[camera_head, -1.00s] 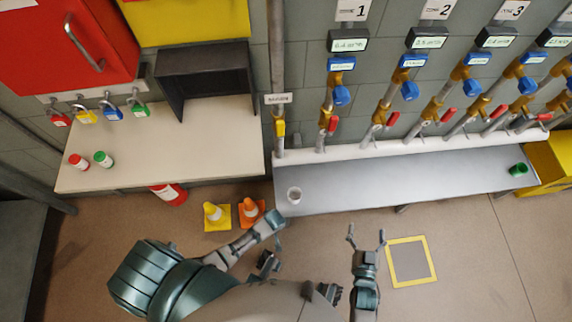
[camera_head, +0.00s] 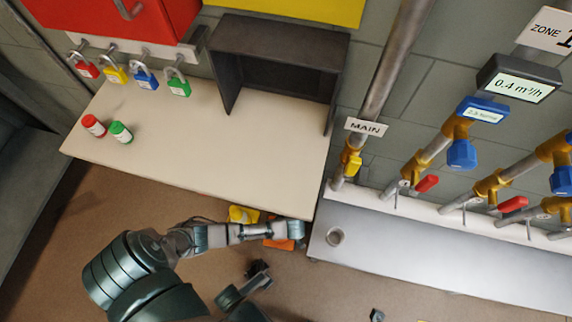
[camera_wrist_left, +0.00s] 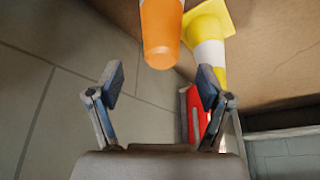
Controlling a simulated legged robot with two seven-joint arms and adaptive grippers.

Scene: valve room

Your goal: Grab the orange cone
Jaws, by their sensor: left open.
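The orange cone (camera_wrist_left: 160,32) is at the top centre of the left wrist view, its rounded tip facing my left gripper (camera_wrist_left: 161,80). That gripper is open and empty, with the cone's tip beyond the gap between its fingers, apparently apart from them. In the head view the orange cone (camera_head: 279,244) is mostly hidden behind my left forearm, and the left fingers cannot be made out. Only what look like the tips of my right gripper (camera_head: 397,317) show at the bottom edge.
A yellow cone (camera_wrist_left: 209,45) with a white band stands close beside the orange one. A red object (camera_wrist_left: 194,112) lies behind the right finger. The beige table (camera_head: 200,140) and the grey bench (camera_head: 450,255) border the cones. Open floor (camera_head: 130,210) lies left.

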